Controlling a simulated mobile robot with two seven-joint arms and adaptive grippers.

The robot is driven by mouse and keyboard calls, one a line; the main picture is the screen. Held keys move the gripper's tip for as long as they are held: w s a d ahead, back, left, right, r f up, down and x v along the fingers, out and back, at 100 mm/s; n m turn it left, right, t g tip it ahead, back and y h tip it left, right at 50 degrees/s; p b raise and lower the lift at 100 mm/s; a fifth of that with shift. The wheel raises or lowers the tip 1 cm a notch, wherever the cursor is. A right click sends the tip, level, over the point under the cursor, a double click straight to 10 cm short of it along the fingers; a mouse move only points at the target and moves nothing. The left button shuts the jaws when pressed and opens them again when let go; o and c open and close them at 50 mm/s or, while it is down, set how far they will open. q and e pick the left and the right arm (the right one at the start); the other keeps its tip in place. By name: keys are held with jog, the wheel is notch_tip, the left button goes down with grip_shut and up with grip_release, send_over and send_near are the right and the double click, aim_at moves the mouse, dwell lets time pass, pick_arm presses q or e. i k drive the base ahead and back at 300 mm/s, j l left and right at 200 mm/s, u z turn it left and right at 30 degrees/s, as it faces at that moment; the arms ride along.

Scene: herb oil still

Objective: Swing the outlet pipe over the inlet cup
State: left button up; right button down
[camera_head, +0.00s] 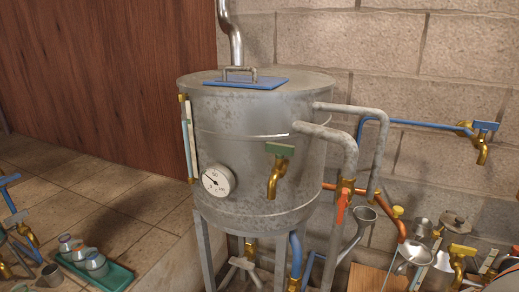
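A grey metal still (255,145) stands on legs before a stone wall. Two grey pipes leave its right side. The upper pipe (350,109) bends down and its lower end appears just above a grey funnel-shaped cup (364,215); I cannot tell whether it is exactly over it in depth. The lower, thicker pipe (348,155) bends down to a brass fitting with an orange lever. I cannot tell for certain which pipe is the outlet pipe or which cup is the inlet cup. Neither of my grippers shows in the head view.
A brass tap (278,170) and a dial gauge (218,181) are on the still's front. A blue pipe with a tap (482,143) is on the wall. Metal funnels (412,254) and brass parts crowd the lower right. A green tray (113,280) holds jars at lower left.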

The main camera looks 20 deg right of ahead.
aim_at(388, 211)
jog(key=z, duration=1.8)
